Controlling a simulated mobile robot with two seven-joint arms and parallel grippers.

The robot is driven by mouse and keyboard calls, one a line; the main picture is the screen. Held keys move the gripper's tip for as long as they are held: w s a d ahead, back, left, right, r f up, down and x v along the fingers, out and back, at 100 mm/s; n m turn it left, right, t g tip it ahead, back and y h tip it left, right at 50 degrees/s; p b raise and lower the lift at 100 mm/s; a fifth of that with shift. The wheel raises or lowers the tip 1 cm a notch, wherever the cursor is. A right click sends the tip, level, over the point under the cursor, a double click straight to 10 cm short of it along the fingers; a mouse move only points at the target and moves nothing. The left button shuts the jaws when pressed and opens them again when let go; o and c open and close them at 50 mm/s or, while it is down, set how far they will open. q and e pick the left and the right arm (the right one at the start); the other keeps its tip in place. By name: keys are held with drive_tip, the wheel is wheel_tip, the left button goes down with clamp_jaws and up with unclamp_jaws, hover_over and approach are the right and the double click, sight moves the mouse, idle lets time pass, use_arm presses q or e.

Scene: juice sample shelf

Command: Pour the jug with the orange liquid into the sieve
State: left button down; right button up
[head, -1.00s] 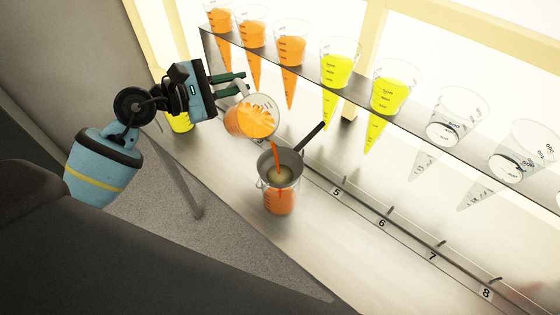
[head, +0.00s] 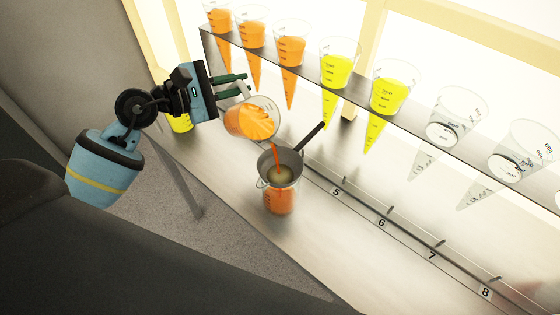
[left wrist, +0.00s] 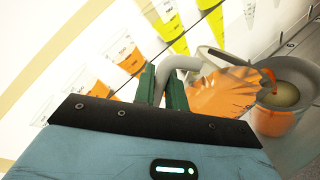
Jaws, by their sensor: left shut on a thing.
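My left gripper (head: 236,84) is shut on the handle of the clear jug with orange liquid (head: 246,122). The jug is tilted to the right, and a thin orange stream falls from its lip into the sieve (head: 281,163). The sieve has a dark handle pointing to the upper right and sits on top of a clear beaker (head: 279,199) that holds orange liquid. In the left wrist view the gripper fingers (left wrist: 160,88) are around the jug's handle, the jug (left wrist: 222,95) is tilted, and the sieve (left wrist: 290,88) is at the right. My right gripper is not in view.
A shelf above holds several cone-shaped vessels: orange ones (head: 252,32), yellow ones (head: 392,91) and empty ones (head: 457,119). Another container with yellow liquid (head: 180,122) stands behind my left gripper. The counter (head: 345,235) right of the beaker is clear along the numbered rail.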

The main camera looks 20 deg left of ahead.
sight(245, 111)
use_arm(q)
drive_tip(key=shift+s+d+r+m+y+p, duration=0.1)
drive_tip(key=shift+s+d+m+y+p, duration=0.15)
drive_tip(key=shift+d+m, duration=0.25)
drive_tip(key=shift+s+d+r+m+y+p, duration=0.15)
drive_tip(key=shift+s+d+m, duration=0.2)
drive_tip(key=shift+m, duration=0.25)
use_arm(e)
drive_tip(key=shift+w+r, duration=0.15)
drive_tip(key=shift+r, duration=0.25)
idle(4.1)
use_arm(q)
drive_tip(key=shift+s+d+r+m, duration=0.1)
drive_tip(key=shift+s+d+m, duration=0.05)
drive_tip(key=shift+d+m, duration=0.15)
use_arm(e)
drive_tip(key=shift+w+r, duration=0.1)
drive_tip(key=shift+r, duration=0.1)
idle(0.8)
